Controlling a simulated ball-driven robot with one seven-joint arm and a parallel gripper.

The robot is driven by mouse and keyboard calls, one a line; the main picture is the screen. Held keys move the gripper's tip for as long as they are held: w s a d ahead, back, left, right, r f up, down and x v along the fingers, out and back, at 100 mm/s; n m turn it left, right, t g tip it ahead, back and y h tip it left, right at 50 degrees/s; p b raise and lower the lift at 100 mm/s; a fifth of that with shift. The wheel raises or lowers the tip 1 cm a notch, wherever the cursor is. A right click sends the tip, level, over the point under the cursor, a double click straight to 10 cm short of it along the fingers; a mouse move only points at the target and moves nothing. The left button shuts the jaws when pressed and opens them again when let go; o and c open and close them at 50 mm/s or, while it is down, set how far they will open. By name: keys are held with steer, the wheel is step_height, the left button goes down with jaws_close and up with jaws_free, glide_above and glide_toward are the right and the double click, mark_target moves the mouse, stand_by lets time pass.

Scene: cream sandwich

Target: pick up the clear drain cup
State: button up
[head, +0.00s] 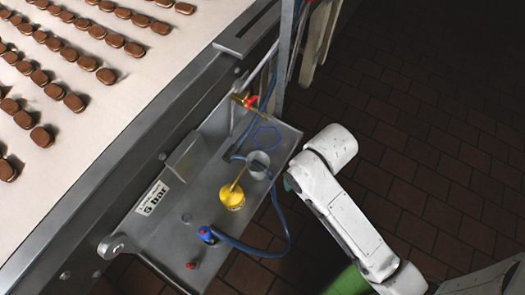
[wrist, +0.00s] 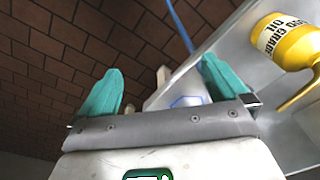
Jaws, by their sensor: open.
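The clear drain cup (head: 258,161) stands on the grey metal shelf (head: 166,232) in the head view, beside the yellow oil can (head: 231,194), with the can's spout near it. In the head view only a bit of teal shows at the shelf's right edge, right of the cup; my arm hides the rest.
The oil can is at the right of the wrist view (wrist: 290,42). A blue hose (head: 283,232) loops over the shelf's right edge. A brass valve with a red handle (head: 249,101) is at the shelf's far end. A conveyor (head: 110,110) with chocolate biscuits runs along the left.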

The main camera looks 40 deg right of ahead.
steer(key=w+m, duration=0.2)
step_height(320, 180, up, 3)
steer(key=m+p, duration=0.4)
steer(key=m, duration=1.1)
glide_above(258, 162)
steer(key=shift+s+d+g, duration=0.35)
steer(key=shift+g, duration=0.05)
steer(key=shift+w+a+r+m, duration=0.2)
steer(key=shift+w+m, duration=0.25)
steer(key=shift+m, duration=0.15)
step_height(258, 162, down, 11)
steer(key=shift+a+r, duration=0.1)
steer(key=shift+a, duration=0.05)
steer(key=shift+c, duration=0.2)
steer(key=c, duration=1)
